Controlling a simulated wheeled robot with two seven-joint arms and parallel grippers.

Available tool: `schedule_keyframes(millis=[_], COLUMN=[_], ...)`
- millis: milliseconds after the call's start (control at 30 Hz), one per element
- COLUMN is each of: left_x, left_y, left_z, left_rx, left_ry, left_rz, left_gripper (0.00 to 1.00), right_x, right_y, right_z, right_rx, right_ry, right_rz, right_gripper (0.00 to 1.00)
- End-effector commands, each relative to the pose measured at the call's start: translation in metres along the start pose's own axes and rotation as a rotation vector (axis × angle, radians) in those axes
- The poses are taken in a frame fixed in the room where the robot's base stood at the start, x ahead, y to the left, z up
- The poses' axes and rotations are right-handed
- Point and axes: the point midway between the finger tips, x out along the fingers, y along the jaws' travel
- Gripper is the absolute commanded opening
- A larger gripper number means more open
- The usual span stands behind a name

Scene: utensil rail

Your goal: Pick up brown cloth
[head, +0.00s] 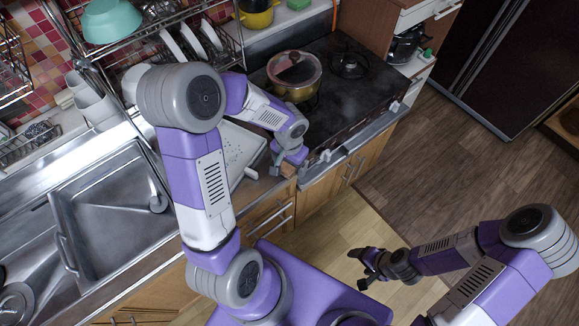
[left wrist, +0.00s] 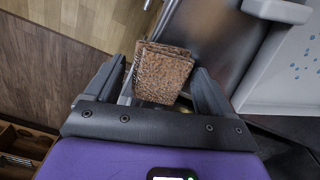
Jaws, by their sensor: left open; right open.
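The brown cloth (left wrist: 163,72) has a rough, folded look and sits between the two fingers of my left gripper (left wrist: 159,66) in the left wrist view. The fingers stand apart on either side of it, with the left finger close to its edge; contact cannot be told. In the head view only a small brown piece of the cloth (head: 289,171) shows at the counter's front edge, below my left gripper (head: 284,162), and my arm hides part of that area. My right gripper (head: 368,268) is open and empty above the wood floor, far from the cloth.
A stove with a lidded pot (head: 294,76) lies behind the left gripper. A white perforated tray (head: 238,150) is on the counter beside it. A metal sink (head: 105,215) and a dish rack (head: 165,30) are at the left. The floor at right is clear.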

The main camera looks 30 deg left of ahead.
Motion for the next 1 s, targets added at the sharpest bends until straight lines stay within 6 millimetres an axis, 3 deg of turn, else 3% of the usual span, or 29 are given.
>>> schedule_keyframes(millis=[133, 500, 767, 1000], left_x=[-0.001, -0.001, -0.004, -0.045], left_y=[0.000, 0.000, 0.000, -0.001], left_z=[0.000, 0.000, 0.000, -0.001], left_rx=[0.000, 0.000, 0.000, -0.001], left_ry=[0.000, 0.000, 0.001, 0.006], left_rz=[0.000, 0.000, -0.001, -0.002], left_gripper=[0.83, 0.27, 0.27, 0.27], right_x=[-0.001, 0.000, -0.002, -0.013], right_y=[0.000, 0.000, -0.001, -0.005], right_z=[0.000, 0.000, 0.000, 0.001], right_rx=[0.000, 0.000, 0.000, 0.000], right_ry=[0.000, 0.000, 0.000, 0.000], right_rz=[0.000, 0.000, 0.000, 0.000], right_gripper=[0.73, 0.73, 0.73, 0.73])
